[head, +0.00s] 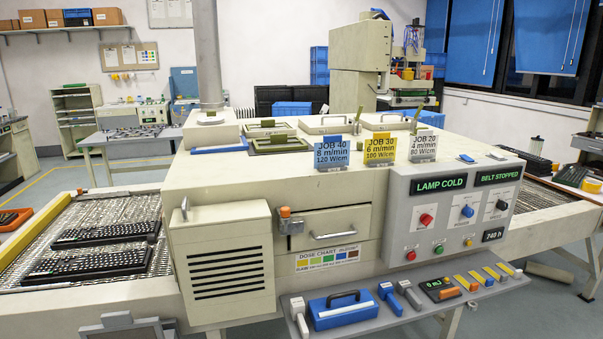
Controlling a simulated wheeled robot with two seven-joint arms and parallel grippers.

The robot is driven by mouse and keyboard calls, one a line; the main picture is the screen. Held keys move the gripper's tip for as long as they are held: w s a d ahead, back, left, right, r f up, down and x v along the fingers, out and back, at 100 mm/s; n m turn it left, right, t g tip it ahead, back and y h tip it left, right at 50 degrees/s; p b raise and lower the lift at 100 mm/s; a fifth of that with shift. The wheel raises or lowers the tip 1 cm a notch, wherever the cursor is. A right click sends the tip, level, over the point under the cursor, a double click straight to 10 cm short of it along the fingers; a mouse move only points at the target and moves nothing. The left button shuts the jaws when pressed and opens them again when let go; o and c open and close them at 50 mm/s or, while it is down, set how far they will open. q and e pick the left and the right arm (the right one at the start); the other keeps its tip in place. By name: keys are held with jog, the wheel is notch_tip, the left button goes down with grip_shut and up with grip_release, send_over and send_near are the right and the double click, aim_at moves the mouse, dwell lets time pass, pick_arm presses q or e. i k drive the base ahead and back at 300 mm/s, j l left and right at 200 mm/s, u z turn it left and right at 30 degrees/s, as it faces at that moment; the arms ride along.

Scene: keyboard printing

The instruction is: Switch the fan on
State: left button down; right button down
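A large cream machine stands across the middle of the head view. Its grey control panel (455,225) is on the right of the front. The panel carries a red knob (427,219), a blue knob (467,211) and a black switch (502,205), with small buttons below. Their labels are too small to read, so I cannot tell which one is the fan's. A louvred box (227,272), possibly the fan housing, sticks out at the front left. A small metal lever (185,207) shows at its top left. Neither of my grippers is in view.
Displays read LAMP COLD (438,183) and BELT STOPPED (497,177). A front shelf (385,318) holds a blue case (344,309) and several hand tools. Keyboards (100,262) lie on the left mesh belt (88,220). Job cards (332,153) stand on top.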

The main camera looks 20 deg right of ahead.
aim_at(465, 157)
jog(key=l+z, duration=0.1)
jog(key=z, duration=1.35)
